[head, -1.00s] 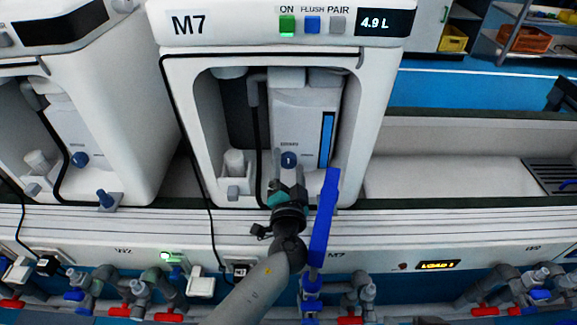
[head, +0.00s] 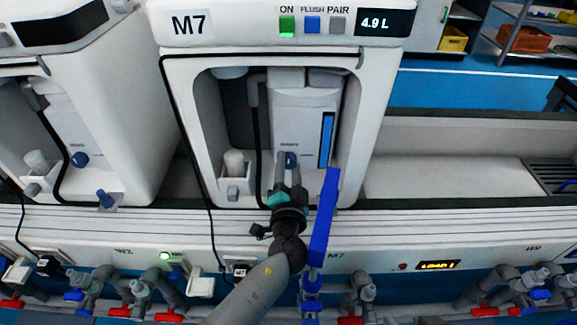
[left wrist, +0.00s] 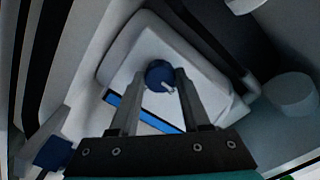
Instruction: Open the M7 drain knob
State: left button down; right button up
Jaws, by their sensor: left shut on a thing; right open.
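The M7 unit (head: 188,60) is a white housing with an open recess in the middle of the head view. Inside it is a grey-white tank with a blue level strip (head: 326,138) and the blue drain knob (head: 290,160) low on its front. My left gripper (head: 288,161) reaches up to the knob and is shut on it, hiding part of it. In the left wrist view the round blue knob (left wrist: 159,75) with a pale pointer mark sits between the two fingertips. My right gripper is not in view.
A tall blue bar (head: 325,215) stands just right of my left gripper. A small white cup (head: 234,163) sits in the recess at left. A black hose hangs down the recess. Pipes with red and blue handles line the front below.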

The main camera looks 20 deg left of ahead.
pick_arm(q)
jog(key=m, duration=0.5)
jog(key=shift+m, duration=0.4)
jog(key=m, duration=0.2)
jog(key=shift+m+p, duration=0.3)
jog(key=shift+m, duration=1)
jog(key=m+p, duration=0.2)
jog(key=m, duration=0.2)
jog(key=shift+m+p, duration=0.5)
jog(key=shift+m, duration=1.2)
pick_arm(e)
jog(key=shift+s+d+f+g+h, duration=0.15)
jog(key=shift+s+d+f+g, duration=0.2)
jog(key=shift+f, duration=0.45)
jog(key=shift+s+d+f+g+h, duration=0.1)
jog(key=shift+s+d+f+g, duration=0.25)
jog(key=shift+f, duration=0.5)
jog(key=shift+s+d+f+g+h, duration=0.2)
jog(key=shift+f+g, duration=0.2)
jog(key=shift+f, duration=0.4)
